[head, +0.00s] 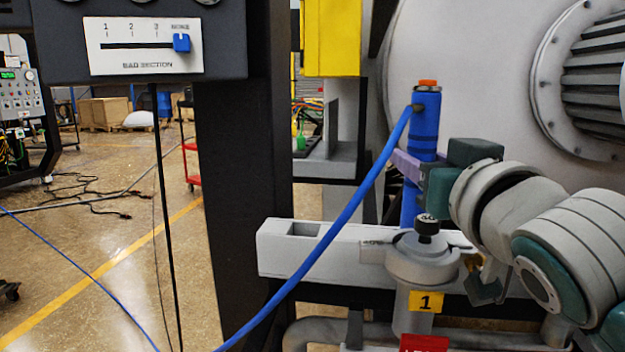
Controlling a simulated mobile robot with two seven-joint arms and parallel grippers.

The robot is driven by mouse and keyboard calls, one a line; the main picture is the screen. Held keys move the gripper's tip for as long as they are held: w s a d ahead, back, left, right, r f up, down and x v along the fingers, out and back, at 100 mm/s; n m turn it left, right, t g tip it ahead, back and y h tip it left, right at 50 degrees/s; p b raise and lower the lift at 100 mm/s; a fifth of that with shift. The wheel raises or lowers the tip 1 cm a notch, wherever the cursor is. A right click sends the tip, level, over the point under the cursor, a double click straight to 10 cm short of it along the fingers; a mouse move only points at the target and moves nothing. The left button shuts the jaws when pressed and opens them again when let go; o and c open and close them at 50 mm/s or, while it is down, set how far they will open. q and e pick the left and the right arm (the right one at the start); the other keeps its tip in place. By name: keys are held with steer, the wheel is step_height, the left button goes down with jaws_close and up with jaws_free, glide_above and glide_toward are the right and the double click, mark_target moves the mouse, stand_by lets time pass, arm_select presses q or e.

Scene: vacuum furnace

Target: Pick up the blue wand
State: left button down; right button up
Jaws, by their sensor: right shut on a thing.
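The blue wand (425,126) stands upright right of centre in the head view, with an orange tip and a blue hose (340,222) joined near its top. My right gripper (412,168) comes in from the right and is shut on the wand's middle, below the hose joint. The wand's lower end is hidden behind a grey valve with a black knob, so I cannot tell whether it still touches its holder. My left gripper is not in view.
A grey valve body (422,262) with a yellow "1" tag stands in front of the wand. A pale horizontal bar (290,258) and a dark post (240,180) lie to the left. A large pale round chamber (480,60) is behind.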

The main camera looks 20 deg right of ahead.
jaws_close()
